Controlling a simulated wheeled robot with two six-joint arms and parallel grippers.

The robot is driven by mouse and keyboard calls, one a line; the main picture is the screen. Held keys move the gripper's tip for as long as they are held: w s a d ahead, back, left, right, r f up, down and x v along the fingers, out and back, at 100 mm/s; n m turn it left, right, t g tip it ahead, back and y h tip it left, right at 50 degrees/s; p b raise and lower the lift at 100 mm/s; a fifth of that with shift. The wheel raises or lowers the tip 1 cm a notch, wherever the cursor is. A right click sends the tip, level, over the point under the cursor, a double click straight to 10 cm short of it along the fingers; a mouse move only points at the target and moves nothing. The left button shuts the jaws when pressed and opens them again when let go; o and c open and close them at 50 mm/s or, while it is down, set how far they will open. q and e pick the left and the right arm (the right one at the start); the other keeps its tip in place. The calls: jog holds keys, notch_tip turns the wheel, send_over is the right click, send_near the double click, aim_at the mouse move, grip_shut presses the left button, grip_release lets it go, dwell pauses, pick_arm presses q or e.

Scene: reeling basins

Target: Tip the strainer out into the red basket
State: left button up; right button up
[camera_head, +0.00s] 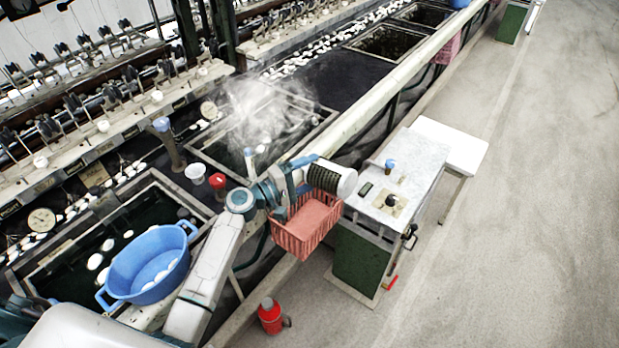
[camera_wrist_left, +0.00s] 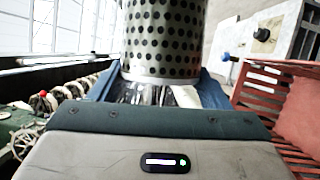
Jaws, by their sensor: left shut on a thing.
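The strainer (camera_head: 322,178) is a dark perforated metal cylinder with a pale round end facing right. It lies tilted well over onto its side in the head view, and fills the top middle of the left wrist view (camera_wrist_left: 163,35). My left gripper (camera_head: 298,172) is shut on it; its blue fingers also show in the left wrist view (camera_wrist_left: 158,92). The red basket (camera_head: 300,240) is slatted, just below the strainer in the head view, and at the right of the left wrist view (camera_wrist_left: 255,98). I see no cocoons in it. The strainer's inside is hidden. My right gripper is out of view.
A blue basin (camera_head: 150,262) with white cocoons stands at lower left. Steam rises from a dark basin behind my gripper. A green cabinet with a pale top (camera_head: 415,165) stands right of the basket. A red canister (camera_head: 270,316) is on the floor; the right floor is clear.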

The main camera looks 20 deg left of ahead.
pick_arm(q)
jog(key=shift+f+n+t+b, duration=0.45)
jog(key=shift+n+t+b, duration=0.05)
jog(key=shift+n+b, duration=0.7)
jog(key=shift+n+t+h+b, duration=0.35)
jog(key=shift+n+b, duration=0.3)
jog(key=shift+n, duration=0.45)
jog(key=n+t+b, duration=0.1)
jog(key=n, duration=0.2)
jog(key=shift+n+t+b, duration=0.25)
jog(key=shift+n+b, duration=0.05)
jog(key=shift+r+n+t+y, duration=0.15)
jog(key=shift+n+t+y, duration=0.3)
jog(key=shift+n, duration=0.35)
